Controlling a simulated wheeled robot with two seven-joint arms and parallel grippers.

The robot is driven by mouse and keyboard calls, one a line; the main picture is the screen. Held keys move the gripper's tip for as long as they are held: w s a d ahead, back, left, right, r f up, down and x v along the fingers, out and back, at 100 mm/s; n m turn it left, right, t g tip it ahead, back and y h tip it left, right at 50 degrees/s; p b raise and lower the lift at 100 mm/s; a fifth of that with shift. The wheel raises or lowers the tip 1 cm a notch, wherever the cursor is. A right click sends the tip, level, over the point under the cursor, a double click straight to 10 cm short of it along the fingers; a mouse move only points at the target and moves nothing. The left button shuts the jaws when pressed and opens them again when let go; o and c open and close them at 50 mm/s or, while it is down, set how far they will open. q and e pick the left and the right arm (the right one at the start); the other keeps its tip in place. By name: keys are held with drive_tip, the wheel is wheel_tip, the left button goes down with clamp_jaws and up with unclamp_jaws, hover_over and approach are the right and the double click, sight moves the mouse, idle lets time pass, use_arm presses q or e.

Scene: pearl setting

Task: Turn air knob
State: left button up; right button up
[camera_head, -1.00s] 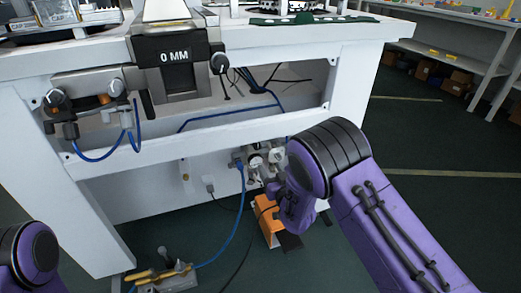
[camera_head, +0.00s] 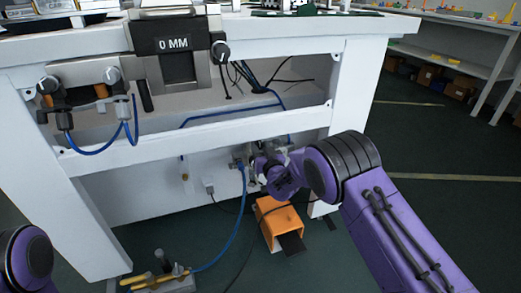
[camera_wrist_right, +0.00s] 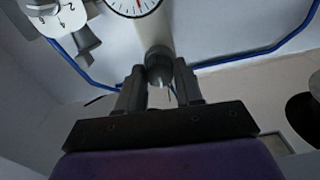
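The air regulator assembly (camera_head: 243,158) is mounted on the white panel under the table, partly hidden behind my right gripper in the head view. In the right wrist view, a dark cylindrical air knob (camera_wrist_right: 159,66) sits below a round pressure gauge (camera_wrist_right: 136,4). My right gripper (camera_wrist_right: 159,72) has its two fingers apart, one on each side of the knob; I cannot tell whether they touch it. In the head view the right gripper (camera_head: 262,169) is at the regulator. My left gripper is out of view; only a purple arm link shows at the lower left.
A second gauge or dial (camera_wrist_right: 60,14) is at the upper left of the wrist view. Blue air hoses (camera_head: 237,225) run nearby. An orange foot pedal (camera_head: 276,222) and a valve block (camera_head: 168,277) stand on the floor. The table's legs and crossbar (camera_head: 200,140) frame the space.

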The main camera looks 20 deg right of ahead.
clamp_jaws()
drive_tip(key=shift+r+m+p, duration=0.1)
drive_tip(key=shift+m+p, duration=0.75)
drive_tip(key=shift+m, duration=0.15)
drive_tip(key=shift+m+p, duration=0.3)
drive_tip(key=shift+m, duration=0.1)
drive_tip(key=m+p, duration=0.1)
drive_tip(key=m, duration=0.3)
drive_tip(key=shift+p, duration=0.35)
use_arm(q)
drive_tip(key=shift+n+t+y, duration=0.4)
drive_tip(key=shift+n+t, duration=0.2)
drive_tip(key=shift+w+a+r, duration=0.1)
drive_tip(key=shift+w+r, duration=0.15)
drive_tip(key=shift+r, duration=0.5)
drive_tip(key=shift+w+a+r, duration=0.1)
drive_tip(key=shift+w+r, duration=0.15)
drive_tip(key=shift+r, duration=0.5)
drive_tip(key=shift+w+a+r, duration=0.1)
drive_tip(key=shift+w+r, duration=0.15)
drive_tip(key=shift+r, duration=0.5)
use_arm(e)
drive_tip(key=shift+m, duration=2.4)
drive_tip(key=shift+f, duration=0.2)
